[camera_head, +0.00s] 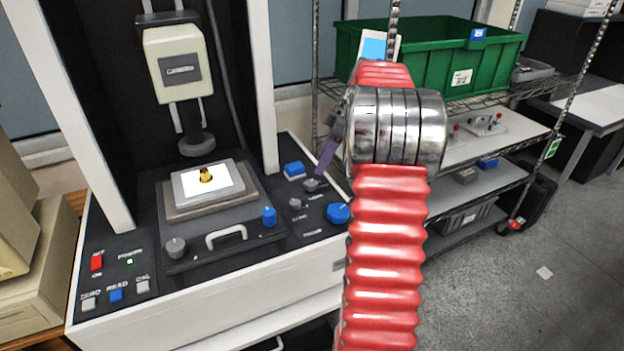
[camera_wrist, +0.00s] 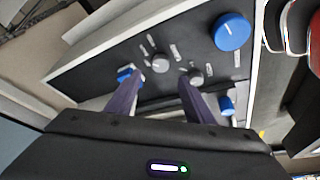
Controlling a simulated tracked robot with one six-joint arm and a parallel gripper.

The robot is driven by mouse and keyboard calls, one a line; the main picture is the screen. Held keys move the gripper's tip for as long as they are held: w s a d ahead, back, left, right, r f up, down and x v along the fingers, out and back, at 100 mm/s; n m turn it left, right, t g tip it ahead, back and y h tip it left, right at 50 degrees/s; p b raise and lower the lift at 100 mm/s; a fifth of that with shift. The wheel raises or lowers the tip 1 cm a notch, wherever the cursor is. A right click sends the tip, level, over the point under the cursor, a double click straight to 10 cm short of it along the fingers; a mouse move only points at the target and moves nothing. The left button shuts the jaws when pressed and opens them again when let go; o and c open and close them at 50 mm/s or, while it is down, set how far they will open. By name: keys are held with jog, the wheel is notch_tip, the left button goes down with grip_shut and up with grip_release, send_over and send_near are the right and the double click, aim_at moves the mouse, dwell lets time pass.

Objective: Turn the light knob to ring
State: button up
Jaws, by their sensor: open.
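The machine's right-hand panel has two small grey knobs, one at the back (camera_head: 312,184) and one in front (camera_head: 295,203). I cannot read their labels, so I cannot tell which is the light knob. In the wrist view the back grey knob (camera_wrist: 160,63) shows between my fingertips and a little beyond them. The front grey knob (camera_wrist: 195,76) is close to the right fingertip. My gripper (camera_wrist: 160,82) is open and empty, with purple fingers pointing at the panel. In the head view one purple finger of my gripper (camera_head: 326,157) shows above the back knob; my red arm hides the rest.
A large blue knob (camera_head: 338,213) and a blue square button (camera_head: 293,169) are beside the grey knobs. Another blue knob (camera_head: 268,215) stands on the stage, near a white handle (camera_head: 226,235). A shelf rack with a green bin (camera_head: 430,60) stands to the right.

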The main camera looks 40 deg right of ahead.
aim_at(310, 182)
jog(key=x, duration=0.8)
jog(key=shift+a+f, duration=0.1)
jog(key=shift+f, duration=0.05)
jog(key=shift+c, duration=0.6)
jog(key=shift+w, duration=0.1)
jog(key=c, duration=0.9)
